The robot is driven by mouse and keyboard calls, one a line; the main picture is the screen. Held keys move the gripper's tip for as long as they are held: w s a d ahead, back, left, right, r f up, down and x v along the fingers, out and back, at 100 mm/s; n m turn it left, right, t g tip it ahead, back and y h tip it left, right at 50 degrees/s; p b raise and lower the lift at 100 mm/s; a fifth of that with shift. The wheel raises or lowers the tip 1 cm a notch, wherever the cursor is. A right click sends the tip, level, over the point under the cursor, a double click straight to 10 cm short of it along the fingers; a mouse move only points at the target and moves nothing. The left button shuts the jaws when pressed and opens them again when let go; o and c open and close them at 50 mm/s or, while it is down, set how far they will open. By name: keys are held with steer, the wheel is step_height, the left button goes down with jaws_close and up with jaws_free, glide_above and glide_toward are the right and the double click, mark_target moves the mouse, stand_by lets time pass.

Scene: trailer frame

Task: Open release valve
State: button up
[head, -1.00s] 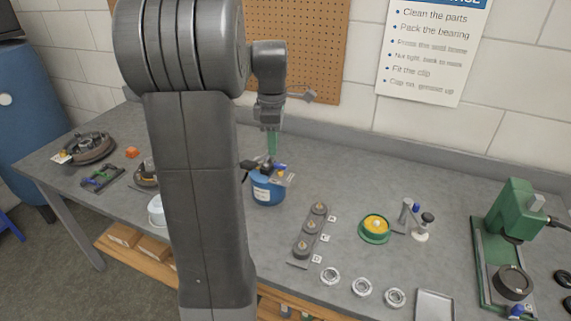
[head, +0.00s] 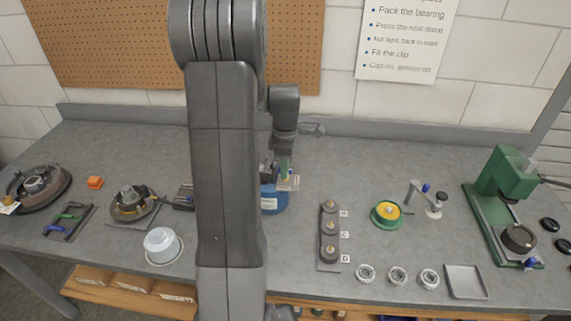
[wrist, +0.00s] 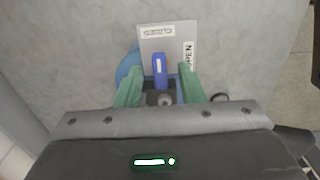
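The release valve is on top of a blue canister (head: 275,201), with a grey plate (wrist: 150,45) and a blue lever (wrist: 158,70). In the wrist view the lever points up the picture toward the label that seems to read CLOSED (wrist: 157,31). The OPEN label (wrist: 190,55) is at the plate's right edge. My gripper (wrist: 160,82) is open, with one green finger on each side of the lever and gaps between. In the head view my gripper (head: 284,172) is low over the canister, and my arm hides the canister's left side.
A three-post block (head: 329,237) stands right of the canister, then a green-and-yellow dish (head: 386,213) and a green press (head: 500,190). Bearings (head: 397,276) and a tray (head: 465,281) lie at the front. A white tub (head: 162,245) is at left. The bench behind the canister is clear.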

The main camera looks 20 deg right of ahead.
jaws_close()
